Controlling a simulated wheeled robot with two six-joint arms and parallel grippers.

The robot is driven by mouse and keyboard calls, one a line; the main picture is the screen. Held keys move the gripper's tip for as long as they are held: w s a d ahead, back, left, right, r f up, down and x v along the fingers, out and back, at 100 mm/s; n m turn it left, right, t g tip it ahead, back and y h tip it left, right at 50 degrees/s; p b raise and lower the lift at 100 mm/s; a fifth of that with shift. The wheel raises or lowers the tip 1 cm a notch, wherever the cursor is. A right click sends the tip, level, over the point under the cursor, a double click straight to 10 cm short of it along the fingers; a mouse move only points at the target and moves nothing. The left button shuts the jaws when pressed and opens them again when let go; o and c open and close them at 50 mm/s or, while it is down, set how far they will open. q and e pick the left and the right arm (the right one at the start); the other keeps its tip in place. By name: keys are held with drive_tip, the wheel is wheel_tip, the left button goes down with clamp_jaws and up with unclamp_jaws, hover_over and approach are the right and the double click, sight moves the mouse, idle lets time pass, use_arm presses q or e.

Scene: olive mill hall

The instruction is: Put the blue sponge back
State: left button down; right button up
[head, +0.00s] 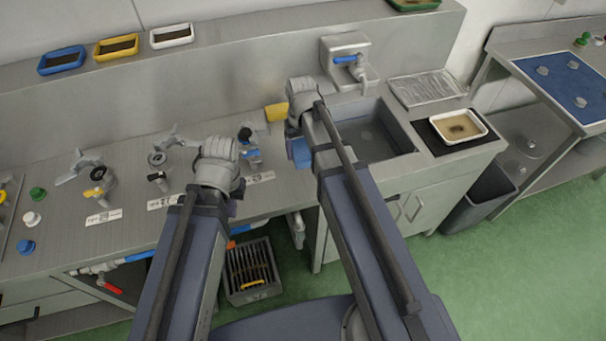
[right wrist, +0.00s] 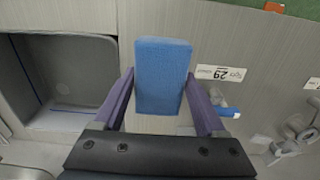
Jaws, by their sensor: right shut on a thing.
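The blue sponge (right wrist: 162,75) is a flat block held between the purple fingers of my right gripper (right wrist: 162,108) in the right wrist view. In the head view the sponge (head: 301,153) shows just left of the sink, below my right wrist, which hides most of that gripper. A yellow block (head: 276,112), which looks like another sponge, is at the back of the counter, left of my right wrist. My left gripper (head: 232,209) is over the counter's front edge. Its wrist hides its fingers, so its opening does not show.
The sink basin (head: 368,133) is right of my right gripper, with a white tray (head: 459,127) beyond it. Valves with number labels (head: 104,217) stand on the left counter. Blue, yellow and white trays (head: 171,36) sit on the ledge. A crate (head: 251,272) stands below the counter.

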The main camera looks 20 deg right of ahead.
sight(301, 177)
drive_tip(key=shift+f+b, duration=0.3)
drive_tip(key=shift+b, duration=0.05)
wheel_tip(301, 177, down, 10)
drive_tip(key=b, duration=0.9)
drive_tip(key=shift+r, duration=0.25)
drive_tip(key=shift+f+b, duration=0.1)
drive_tip(key=shift+b, duration=0.25)
drive_tip(key=o, duration=1.1)
drive_tip(key=shift+o, duration=0.2)
wheel_tip(301, 177, up, 12)
drive_tip(key=p, duration=1.2)
